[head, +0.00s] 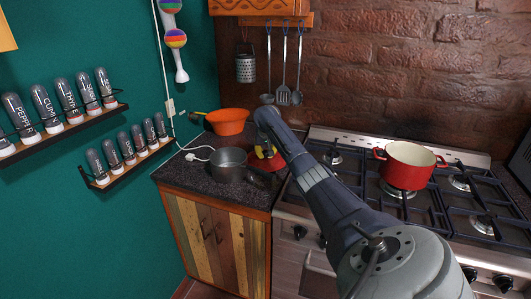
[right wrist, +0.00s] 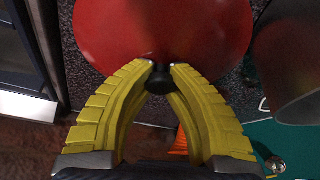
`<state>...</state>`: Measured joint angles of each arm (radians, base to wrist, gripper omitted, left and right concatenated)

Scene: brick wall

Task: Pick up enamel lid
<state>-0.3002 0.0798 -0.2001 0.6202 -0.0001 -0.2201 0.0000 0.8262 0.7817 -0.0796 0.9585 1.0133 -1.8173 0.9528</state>
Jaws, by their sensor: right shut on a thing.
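The red enamel lid (right wrist: 160,30) fills the top of the right wrist view, with a dark knob (right wrist: 160,84) at its near edge. My right gripper (right wrist: 162,72) has its two yellow fingers closed on that knob. In the head view my right gripper (head: 264,150) is over the counter, right of the grey pot, and mostly hidden by my arm. A part of the red lid (head: 262,164) shows below it. I cannot tell whether the lid touches the counter. My left gripper is not in view.
A grey pot (head: 229,163) stands left of the lid, and an orange colander (head: 227,120) is behind it. A red pot (head: 407,166) sits on the stove (head: 330,143) to the right. Utensils (head: 284,70) hang on the brick wall. Spice racks (head: 60,130) are on the green wall.

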